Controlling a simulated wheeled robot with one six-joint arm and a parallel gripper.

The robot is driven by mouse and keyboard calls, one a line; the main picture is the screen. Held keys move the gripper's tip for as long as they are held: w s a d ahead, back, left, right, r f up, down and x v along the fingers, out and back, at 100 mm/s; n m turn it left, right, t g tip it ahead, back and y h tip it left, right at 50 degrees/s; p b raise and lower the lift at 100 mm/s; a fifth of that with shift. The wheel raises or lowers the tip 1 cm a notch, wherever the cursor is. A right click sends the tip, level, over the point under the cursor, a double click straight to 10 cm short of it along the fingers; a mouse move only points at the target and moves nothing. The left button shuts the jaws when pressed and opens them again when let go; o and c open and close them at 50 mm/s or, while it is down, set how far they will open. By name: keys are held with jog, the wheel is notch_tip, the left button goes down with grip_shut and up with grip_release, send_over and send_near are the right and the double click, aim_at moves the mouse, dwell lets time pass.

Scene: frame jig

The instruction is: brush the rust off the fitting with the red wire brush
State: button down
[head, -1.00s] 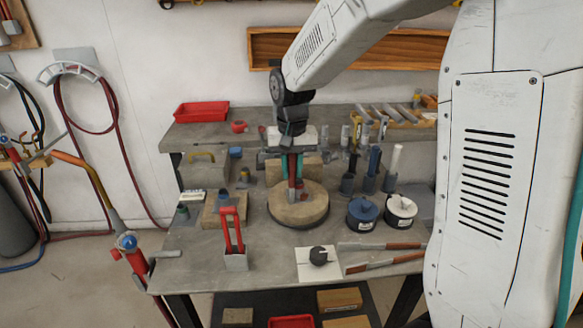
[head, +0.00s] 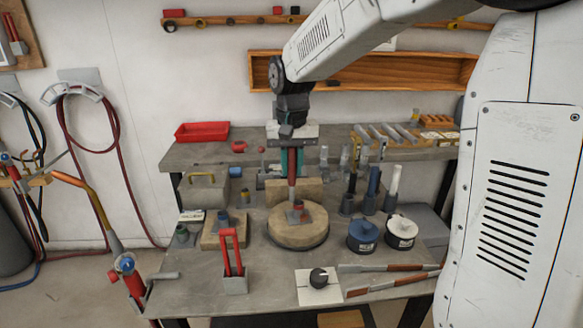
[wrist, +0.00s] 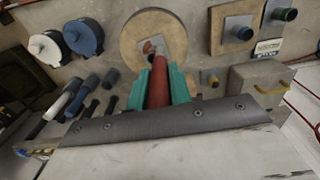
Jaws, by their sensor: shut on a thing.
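My gripper (head: 291,172) points down over the round wooden disc (head: 318,232) on the bench, shut on the red wire brush (head: 292,189). The brush handle hangs upright between the teal fingers, and the wrist view shows it too (wrist: 158,88). The fitting (head: 298,208) is a small reddish piece on a grey plate on top of the disc. In the wrist view the fitting (wrist: 150,47) lies just beyond the brush. The bristles are not clear, and I cannot tell whether the brush touches the fitting.
A blue canister (head: 362,236) and a white canister (head: 401,232) stand right of the disc. Several upright tools in holders stand behind them. A red-handled tool in a grey holder (head: 234,284) stands front left. A black knob on a white plate (head: 318,279) sits in front.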

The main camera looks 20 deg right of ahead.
jog(key=s+d+f, duration=0.1)
jog(key=d+f, duration=0.3)
jog(key=f, duration=0.2)
jog(key=shift+d, duration=0.3)
dwell(0.4)
jog(key=shift+f, duration=0.55)
dwell(0.6)
dwell(3.1)
jog(key=shift+r, duration=0.15)
